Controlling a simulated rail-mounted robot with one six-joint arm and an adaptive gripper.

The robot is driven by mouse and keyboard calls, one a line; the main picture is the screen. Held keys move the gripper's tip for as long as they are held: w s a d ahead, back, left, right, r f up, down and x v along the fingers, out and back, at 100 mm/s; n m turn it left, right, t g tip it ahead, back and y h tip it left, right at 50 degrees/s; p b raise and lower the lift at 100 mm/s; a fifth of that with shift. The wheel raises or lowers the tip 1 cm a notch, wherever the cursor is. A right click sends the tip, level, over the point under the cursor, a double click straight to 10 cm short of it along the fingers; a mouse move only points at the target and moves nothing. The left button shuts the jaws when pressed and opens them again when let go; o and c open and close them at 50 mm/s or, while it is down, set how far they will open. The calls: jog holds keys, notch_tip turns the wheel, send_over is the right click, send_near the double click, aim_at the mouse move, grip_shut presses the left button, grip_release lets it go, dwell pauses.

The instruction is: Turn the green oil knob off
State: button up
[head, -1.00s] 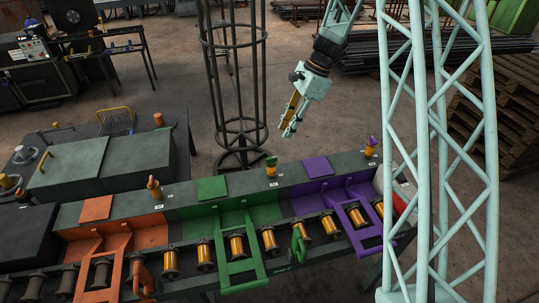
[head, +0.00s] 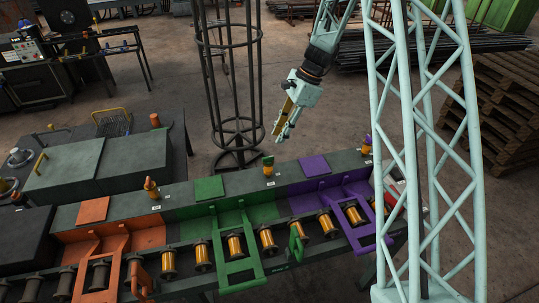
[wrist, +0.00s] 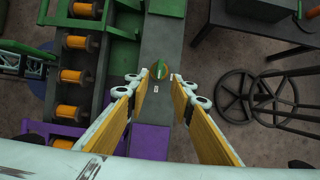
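The green oil knob (head: 268,161) sits on a yellow-orange post on the dark bench top, between the green and purple sections. It also shows in the wrist view (wrist: 160,70), round and green and orange from above, beyond my fingertips and between them. A small white label (wrist: 155,89) lies beside it. My gripper (head: 278,137) is open and empty, above and just behind the knob in the head view. In the wrist view my gripper (wrist: 160,85) has its two yellow-padded fingers wide apart, not touching the knob.
An orange oil knob (head: 151,187) and a purple one (head: 367,144) stand along the same bench. Green (head: 209,188) and purple (head: 314,166) plates lie on its top. A tall round black cage (head: 230,90) stands behind the bench, close to my gripper's left.

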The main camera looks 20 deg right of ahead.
aim_at(268, 157)
jog(key=shift+x, duration=5.55)
jog(key=shift+c, duration=0.4)
grip_shut()
